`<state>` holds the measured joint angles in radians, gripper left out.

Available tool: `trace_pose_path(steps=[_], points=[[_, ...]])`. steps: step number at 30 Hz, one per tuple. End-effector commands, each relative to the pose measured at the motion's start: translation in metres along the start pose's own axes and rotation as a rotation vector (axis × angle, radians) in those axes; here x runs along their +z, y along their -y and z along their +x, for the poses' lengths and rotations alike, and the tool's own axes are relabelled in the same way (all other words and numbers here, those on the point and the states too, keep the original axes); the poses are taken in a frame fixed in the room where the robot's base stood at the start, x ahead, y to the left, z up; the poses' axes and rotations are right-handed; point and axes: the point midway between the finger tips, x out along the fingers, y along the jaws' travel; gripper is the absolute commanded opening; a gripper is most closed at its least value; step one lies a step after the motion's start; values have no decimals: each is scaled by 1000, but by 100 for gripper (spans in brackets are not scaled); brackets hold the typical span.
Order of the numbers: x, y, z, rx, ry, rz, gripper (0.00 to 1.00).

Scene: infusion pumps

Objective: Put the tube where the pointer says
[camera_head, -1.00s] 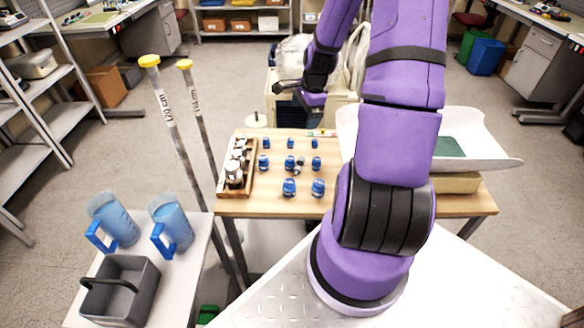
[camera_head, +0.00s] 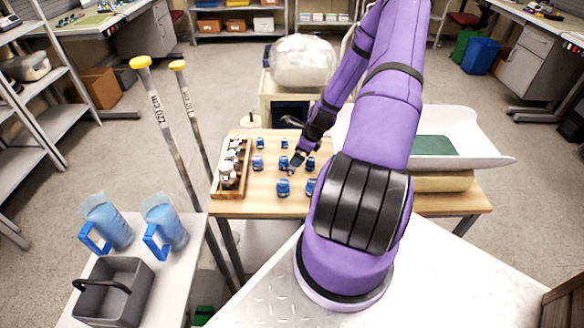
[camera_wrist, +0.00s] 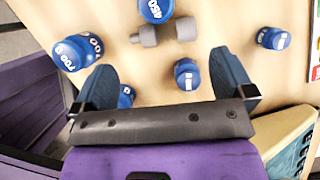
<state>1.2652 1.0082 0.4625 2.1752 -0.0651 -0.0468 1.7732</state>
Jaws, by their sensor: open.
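Several blue, white-labelled cylinders stand on the wooden table (camera_head: 236,207), one of them at the front (camera_head: 283,187). In the wrist view one reads 450 (camera_wrist: 156,10), one seems to read 700 (camera_wrist: 70,55), and others stand at the right (camera_wrist: 273,38) and near the jaws (camera_wrist: 187,75). A grey dumbbell-shaped piece (camera_wrist: 165,32) lies beside the 450 cylinder. I cannot tell which thing is the tube or the pointer. My gripper (camera_head: 293,165) is low over the middle of the cylinders. In the wrist view its fingers (camera_wrist: 163,76) are wide apart and hold nothing.
A wooden rack (camera_head: 245,172) of white-topped jars stands at the table's left. A white tray (camera_head: 474,145) lies at its right. Two yellow-capped poles (camera_head: 160,105) lean at the left. A side table holds blue jugs (camera_head: 168,222) and a grey caddy (camera_head: 147,290).

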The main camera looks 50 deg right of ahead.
Motion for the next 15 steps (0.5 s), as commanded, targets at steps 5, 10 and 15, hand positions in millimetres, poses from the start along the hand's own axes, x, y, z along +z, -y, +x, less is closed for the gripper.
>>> trace_pose_path(steps=[5, 10, 15], points=[[0, 0, 16, 1, -1, 0, 100], [0, 0, 27, 1, -1, -2, 100], [-1, 1, 52, 1, -1, -3, 100]])
